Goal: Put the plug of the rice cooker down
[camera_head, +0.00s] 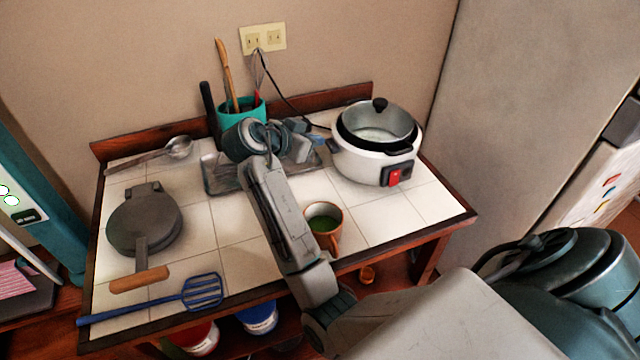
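The white rice cooker (372,162) stands at the right back of the tiled table, with a red switch on its front. Its black cord (286,98) runs from the cooker's left side up to the wall outlet (262,39). The plug itself is too small to make out at the cord's upper end. My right gripper (308,135) is low over the table, just left of the cooker and close to the cord's lower part. The wrist hides much of it, so I cannot tell whether its fingers are open or hold anything. My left gripper is out of view.
A teal utensil holder (239,112) stands behind my wrist, and a grey tray (222,178) lies partly under it. A cup (323,222) is beside my forearm. A round iron pan (145,222), blue spatula (200,292) and ladle (178,148) lie left.

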